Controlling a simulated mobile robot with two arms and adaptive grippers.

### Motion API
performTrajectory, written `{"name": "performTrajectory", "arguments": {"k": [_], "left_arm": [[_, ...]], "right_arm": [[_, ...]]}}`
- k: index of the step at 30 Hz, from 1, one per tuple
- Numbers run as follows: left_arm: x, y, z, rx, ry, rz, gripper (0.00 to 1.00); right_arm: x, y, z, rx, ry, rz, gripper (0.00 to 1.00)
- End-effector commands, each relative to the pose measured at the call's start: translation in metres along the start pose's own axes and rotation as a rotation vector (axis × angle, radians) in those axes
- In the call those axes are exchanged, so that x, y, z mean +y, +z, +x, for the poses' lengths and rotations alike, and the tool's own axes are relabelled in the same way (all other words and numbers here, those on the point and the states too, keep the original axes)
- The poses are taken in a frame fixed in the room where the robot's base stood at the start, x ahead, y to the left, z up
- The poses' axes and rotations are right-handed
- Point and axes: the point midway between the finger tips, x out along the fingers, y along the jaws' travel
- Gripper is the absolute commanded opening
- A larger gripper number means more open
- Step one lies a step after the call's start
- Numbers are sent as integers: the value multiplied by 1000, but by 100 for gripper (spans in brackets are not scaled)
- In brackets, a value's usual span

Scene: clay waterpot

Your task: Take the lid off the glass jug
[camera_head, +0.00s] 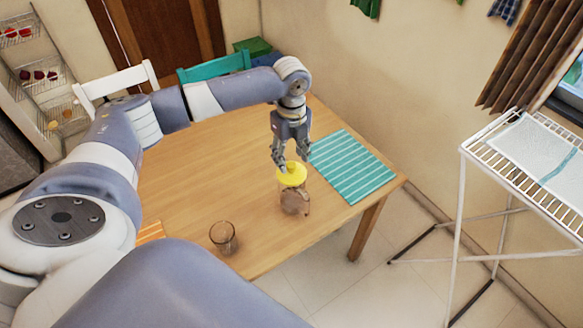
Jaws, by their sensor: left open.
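The glass jug (296,203) stands upright on the wooden table (190,180), right of the middle. Its yellow lid (292,175) sits on top of it. My left gripper (290,160) points down just above the lid, with its fingers open around the lid's top. I cannot tell whether the fingers touch the lid. My right gripper is not in view.
A small brown glass (222,237) stands near the table's front edge. A teal striped placemat (350,166) lies right of the jug, and an orange one (149,231) shows partly at the left. White (118,83) and teal (215,65) chairs stand behind. A drying rack (530,175) stands at right.

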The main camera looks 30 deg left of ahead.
Motion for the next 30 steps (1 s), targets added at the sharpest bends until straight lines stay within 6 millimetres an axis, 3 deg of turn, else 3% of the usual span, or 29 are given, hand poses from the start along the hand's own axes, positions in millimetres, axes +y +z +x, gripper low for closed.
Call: {"name": "performTrajectory", "arguments": {"k": [6,13,20,30], "left_arm": [[0,0,23,0,1,1,48],[-1,0,25,-1,-2,1,48],[-1,0,25,0,-1,1,0],[-1,0,24,0,-2,1,0]], "right_arm": [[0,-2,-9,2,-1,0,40],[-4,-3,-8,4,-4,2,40],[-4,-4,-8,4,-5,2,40],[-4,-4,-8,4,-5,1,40]]}}
